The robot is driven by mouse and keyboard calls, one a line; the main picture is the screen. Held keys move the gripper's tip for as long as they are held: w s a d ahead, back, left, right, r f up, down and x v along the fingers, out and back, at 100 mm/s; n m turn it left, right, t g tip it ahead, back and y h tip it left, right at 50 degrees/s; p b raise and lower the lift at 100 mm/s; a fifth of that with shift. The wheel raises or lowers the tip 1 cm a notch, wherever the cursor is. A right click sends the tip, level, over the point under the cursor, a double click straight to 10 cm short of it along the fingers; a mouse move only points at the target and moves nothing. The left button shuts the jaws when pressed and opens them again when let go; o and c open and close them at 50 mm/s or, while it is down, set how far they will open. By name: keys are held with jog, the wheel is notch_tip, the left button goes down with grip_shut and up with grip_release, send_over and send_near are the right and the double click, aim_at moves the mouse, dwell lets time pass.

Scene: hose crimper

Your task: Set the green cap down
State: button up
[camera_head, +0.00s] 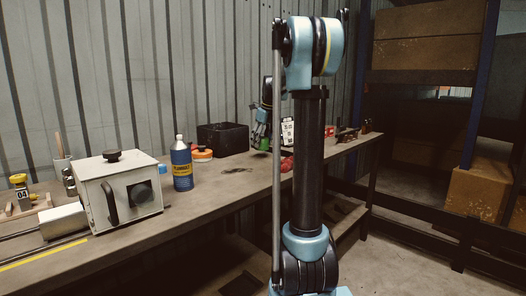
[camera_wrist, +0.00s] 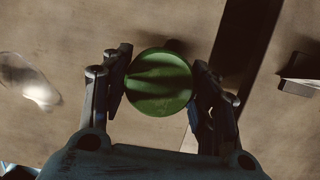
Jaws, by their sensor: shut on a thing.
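The green cap (camera_wrist: 158,82) is round and shows face-on in the wrist view, between the two fingers of my gripper (camera_wrist: 160,88). The fingers are shut on it from the left and right sides. In the head view my gripper (camera_head: 262,132) is small, over the far part of the workbench and partly beside my own arm. A bit of green shows there at its lower end. The brown bench surface lies behind the cap in the wrist view; I cannot tell whether the cap touches it.
On the workbench (camera_head: 215,200) stand a crimper box (camera_head: 121,190) with a handle, a blue bottle (camera_head: 181,165), an orange-topped container (camera_head: 202,153) and a black bin (camera_head: 223,138). A dark block (camera_wrist: 300,84) is right in the wrist view.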

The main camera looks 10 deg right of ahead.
jog(key=shift+f, duration=1.9)
jog(key=shift+f, duration=0.1)
jog(key=o, duration=0.8)
jog(key=v, duration=1.2)
